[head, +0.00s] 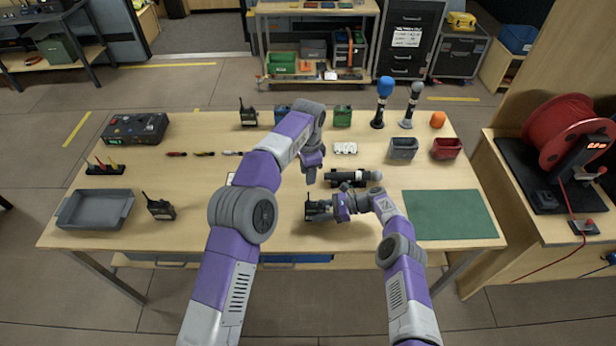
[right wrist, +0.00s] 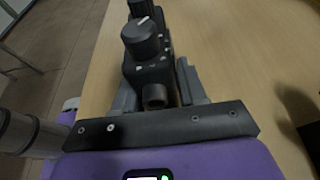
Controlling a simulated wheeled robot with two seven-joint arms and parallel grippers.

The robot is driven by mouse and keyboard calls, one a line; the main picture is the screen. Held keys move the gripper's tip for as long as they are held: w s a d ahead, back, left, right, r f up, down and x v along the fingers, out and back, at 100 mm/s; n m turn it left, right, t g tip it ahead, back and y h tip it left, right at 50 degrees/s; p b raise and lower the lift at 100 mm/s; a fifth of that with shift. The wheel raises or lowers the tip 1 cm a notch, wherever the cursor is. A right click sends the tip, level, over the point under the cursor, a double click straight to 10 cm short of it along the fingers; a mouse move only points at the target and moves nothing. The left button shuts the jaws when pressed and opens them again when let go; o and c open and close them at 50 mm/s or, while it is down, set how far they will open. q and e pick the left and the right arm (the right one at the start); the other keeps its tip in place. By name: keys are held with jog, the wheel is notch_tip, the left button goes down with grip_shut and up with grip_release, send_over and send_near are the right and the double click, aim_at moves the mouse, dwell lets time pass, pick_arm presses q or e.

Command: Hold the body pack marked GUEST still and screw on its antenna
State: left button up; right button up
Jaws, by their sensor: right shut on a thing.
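A dark body pack (head: 318,211) lies near the front middle of the table, and my right gripper (head: 335,207) is shut on it. In the right wrist view the pack (right wrist: 150,70) sits between the jaws, with a ribbed knob (right wrist: 140,40) and a short round socket (right wrist: 154,97) showing. I cannot read any GUEST marking on it. My left gripper (head: 312,175) points down just above and behind the pack, apart from it; its finger gap is too small to judge. I cannot make out a loose antenna for certain.
A black cylinder-like device (head: 347,179) lies close behind the right gripper. A green mat (head: 448,215) is at right, a grey tray (head: 95,209) at left. Another pack with an antenna (head: 160,208) stands beside the tray. Microphones (head: 382,105) and bins (head: 404,150) are at the back right.

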jog(key=o, duration=1.3)
